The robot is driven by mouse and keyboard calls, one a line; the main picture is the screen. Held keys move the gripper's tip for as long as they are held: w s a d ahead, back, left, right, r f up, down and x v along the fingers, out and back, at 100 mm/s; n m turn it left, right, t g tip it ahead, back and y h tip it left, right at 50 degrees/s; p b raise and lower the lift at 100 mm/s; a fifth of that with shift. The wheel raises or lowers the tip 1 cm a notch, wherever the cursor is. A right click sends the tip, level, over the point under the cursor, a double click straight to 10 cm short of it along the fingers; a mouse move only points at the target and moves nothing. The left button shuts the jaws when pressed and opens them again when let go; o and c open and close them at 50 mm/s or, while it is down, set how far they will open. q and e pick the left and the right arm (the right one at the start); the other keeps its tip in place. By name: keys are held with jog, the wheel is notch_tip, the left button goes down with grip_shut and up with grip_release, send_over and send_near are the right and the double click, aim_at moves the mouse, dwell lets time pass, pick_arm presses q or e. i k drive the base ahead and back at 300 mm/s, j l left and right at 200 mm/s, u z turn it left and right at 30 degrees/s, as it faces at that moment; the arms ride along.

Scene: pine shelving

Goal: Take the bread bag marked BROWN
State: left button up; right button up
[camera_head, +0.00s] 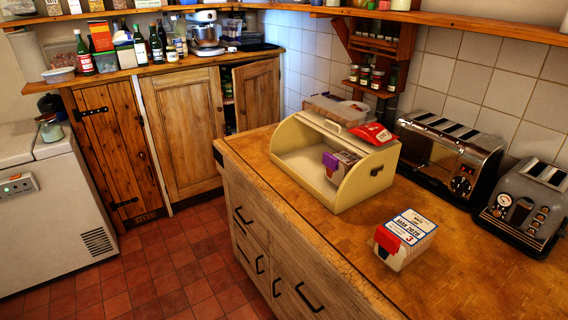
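A cream bread bin (308,190) stands open on the wooden counter. Inside it, at its right end, lies a bread bag (341,164) with a purple end and a dark and white wrapper. A second bread bag (404,240), white and blue with a red end, lies on the counter in front of the bin. Neither of my grippers shows in the head view.
A large chrome toaster (450,157) and a smaller grey toaster (524,206) stand along the tiled wall, right of the bin. A clear plastic container (336,108) sits behind the bin. The counter's front right (470,285) is bare. A white chest freezer (55,210) stands at the left.

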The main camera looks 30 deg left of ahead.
aim_at(347, 158)
jog(key=u, duration=0.4)
jog(key=i+j, duration=0.25)
jog(key=i+j+z, duration=0.15)
jog(key=j, duration=0.25)
jog(key=i+j, duration=0.35)
jog(key=z, duration=0.05)
